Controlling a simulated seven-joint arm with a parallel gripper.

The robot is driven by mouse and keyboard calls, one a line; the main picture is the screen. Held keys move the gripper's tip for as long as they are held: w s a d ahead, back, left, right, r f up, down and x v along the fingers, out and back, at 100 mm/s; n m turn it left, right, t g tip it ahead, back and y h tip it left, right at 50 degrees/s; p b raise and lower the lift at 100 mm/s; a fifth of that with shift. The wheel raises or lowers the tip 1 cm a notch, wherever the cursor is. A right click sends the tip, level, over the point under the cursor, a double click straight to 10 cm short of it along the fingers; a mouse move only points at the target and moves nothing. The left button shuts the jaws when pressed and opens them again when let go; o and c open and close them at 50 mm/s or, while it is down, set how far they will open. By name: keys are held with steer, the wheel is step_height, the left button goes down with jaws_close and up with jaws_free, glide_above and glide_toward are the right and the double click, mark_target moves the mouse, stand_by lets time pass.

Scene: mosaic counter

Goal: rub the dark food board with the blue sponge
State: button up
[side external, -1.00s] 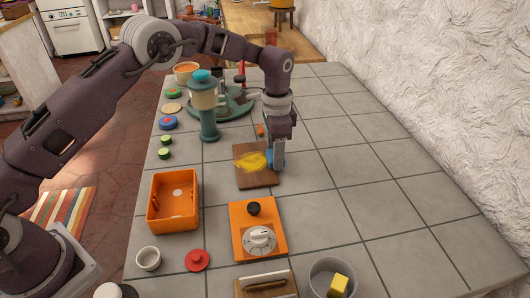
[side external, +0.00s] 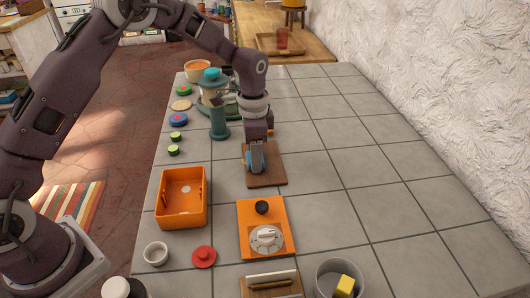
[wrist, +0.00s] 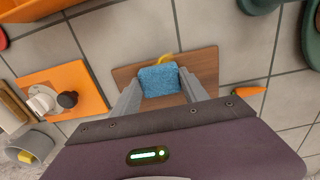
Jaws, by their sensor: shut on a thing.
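The dark food board (side external: 273,173) lies flat on the tiled counter, and it also shows in the wrist view (wrist: 206,68). My gripper (side external: 256,168) is over the left part of the board in the side view. It is shut on the blue sponge (wrist: 159,79), which sits between both fingers in the wrist view. In the side view only a sliver of the sponge (side external: 247,158) shows beside the fingers. The sponge is down at the board; I cannot tell how firmly it touches. A bit of yellow (wrist: 163,58) shows at the sponge's edge on the board.
An orange box (side external: 182,198) and an orange panel with a knob (side external: 281,218) stand nearer the camera. A teal-based grinder (side external: 218,117) stands behind the board to the left. A carrot piece (wrist: 250,91) lies beside the board. The counter to the right is clear.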

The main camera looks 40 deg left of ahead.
steer(key=shift+s+a, duration=1.35)
steer(key=shift+s, duration=0.05)
steer(key=shift+w+a, duration=0.75)
steer(key=shift+a, duration=0.1)
steer(key=shift+w+d, duration=4.25)
steer(key=shift+d, duration=0.2)
steer(key=shift+s+a, duration=4.2)
steer(key=shift+a, duration=0.05)
steer(key=shift+s+a+r, duration=0.1)
steer(key=shift+s+a, duration=0.05)
step_height(320, 180, up, 8)
